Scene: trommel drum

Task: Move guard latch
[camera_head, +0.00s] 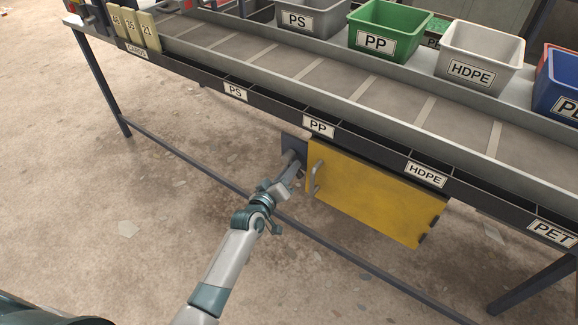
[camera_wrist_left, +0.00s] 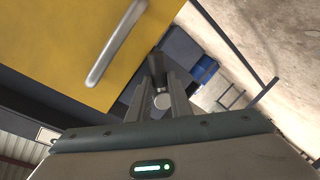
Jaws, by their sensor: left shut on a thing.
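The guard is a yellow panel (camera_head: 375,195) hanging below the conveyor's front rail, with a grey bar handle (camera_head: 316,178) at its left end. A dark plate (camera_head: 294,143) sits beside that end and carries the guard latch. My left gripper (camera_head: 293,168) is at the latch, just left of the handle, and mostly hides it. In the left wrist view the fingers (camera_wrist_left: 165,98) are shut around the latch (camera_wrist_left: 157,70), a dark part that shows beyond their tips. The yellow panel (camera_wrist_left: 65,40) and its handle (camera_wrist_left: 115,44) fill the upper left there. My right gripper is not in view.
The conveyor (camera_head: 330,82) runs above, with PS, PP, HDPE and PET labels. Grey, green (camera_head: 388,28), white and blue bins stand behind it. A low frame bar (camera_head: 180,153) crosses below near my left arm. The floor in front is mostly clear.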

